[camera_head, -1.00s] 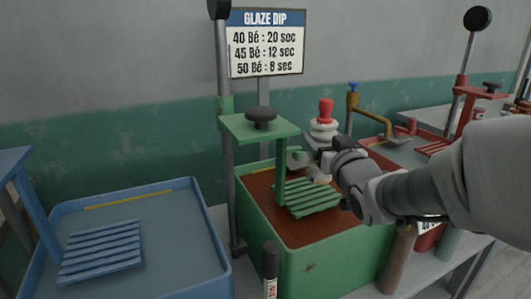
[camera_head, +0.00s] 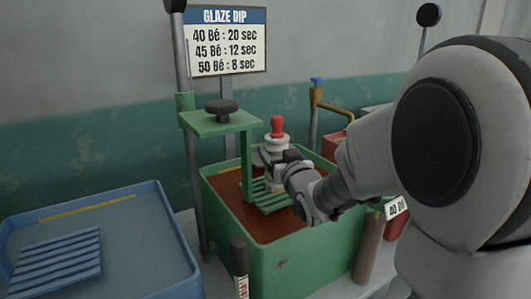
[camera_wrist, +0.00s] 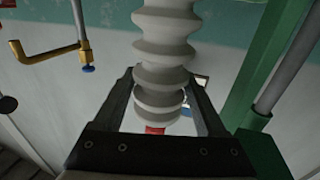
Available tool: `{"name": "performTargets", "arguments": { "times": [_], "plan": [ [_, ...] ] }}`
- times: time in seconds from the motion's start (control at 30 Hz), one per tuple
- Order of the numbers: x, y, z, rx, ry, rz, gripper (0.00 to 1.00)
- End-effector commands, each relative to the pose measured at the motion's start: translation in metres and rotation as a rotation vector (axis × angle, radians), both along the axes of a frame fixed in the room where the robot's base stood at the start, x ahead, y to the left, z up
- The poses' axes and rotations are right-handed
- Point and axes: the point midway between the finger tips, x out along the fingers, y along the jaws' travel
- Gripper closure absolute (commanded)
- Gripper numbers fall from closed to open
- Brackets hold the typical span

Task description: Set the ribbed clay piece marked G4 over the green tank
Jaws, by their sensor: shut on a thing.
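The ribbed clay piece (camera_head: 277,144) is pale grey-white with a red top and stands upright over the green tank (camera_head: 300,260). My gripper (camera_head: 272,158) is shut on it. In the wrist view the stacked ribs (camera_wrist: 165,52) of the clay piece sit between the two dark fingers (camera_wrist: 163,85), with the red part at the bottom. A green slatted rack (camera_head: 266,197) hangs from a post inside the tank, just below the piece. I cannot tell whether the piece touches the rack. No G4 mark is legible.
A green bracket with a dark knob (camera_head: 221,108) and its post (camera_head: 247,165) stand left of the piece. A blue tank (camera_head: 120,220) is at left. A brass tap (camera_head: 314,110) is behind. A marker (camera_head: 240,265) and brown cylinder (camera_head: 369,245) stand in front.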

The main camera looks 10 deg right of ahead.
Motion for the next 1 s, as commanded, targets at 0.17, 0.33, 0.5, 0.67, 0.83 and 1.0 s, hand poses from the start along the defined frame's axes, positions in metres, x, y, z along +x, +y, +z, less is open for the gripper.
{"name": "performTargets", "arguments": {
  "times": [0.17,0.33,0.5,0.67,0.83,1.0],
  "plan": [
    [0.0,0.0,-0.001,0.001,-0.006,0.0,1.0],
    [0.0,0.0,-0.003,0.0,0.0,0.0,0.11],
    [0.0,0.0,-0.004,0.0,0.001,0.0,0.0],
    [0.0,0.0,-0.003,0.0,0.001,0.0,0.0],
    [-0.006,-0.001,0.002,0.0,0.001,-0.001,0.0],
    [-0.039,-0.005,0.002,0.0,0.0,-0.001,0.0]
  ]
}}
